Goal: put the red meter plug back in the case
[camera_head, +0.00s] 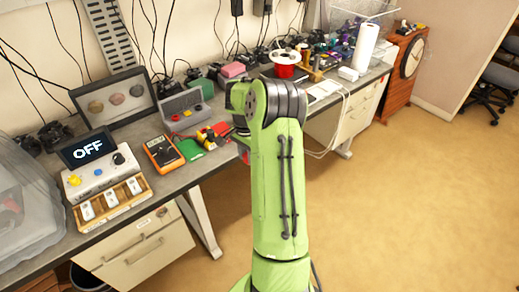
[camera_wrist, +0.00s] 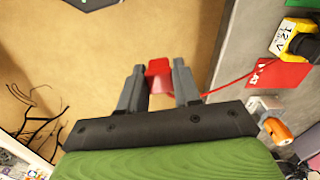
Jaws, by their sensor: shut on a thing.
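My gripper (camera_wrist: 158,80) is shut on the red meter plug (camera_wrist: 158,70), which sits between its two grey fingertips in the wrist view. A thin red lead (camera_wrist: 232,84) runs from it over the bench. Behind the plug the wrist view shows floor, beside the bench edge. In the head view my arm hides most of the gripper. An orange meter (camera_head: 163,152) lies on the bench left of my arm. I cannot tell for sure which container is the case; a grey box with coloured knobs (camera_head: 186,108) stands behind the meter.
A yellow 12 V block (camera_wrist: 290,38) and a red card (camera_wrist: 264,73) lie on the bench. A console reading OFF (camera_head: 92,155) stands at left, near a clear plastic bin (camera_head: 25,205). A red spool (camera_head: 285,70) stands behind my arm. The floor (camera_head: 400,190) at right is clear.

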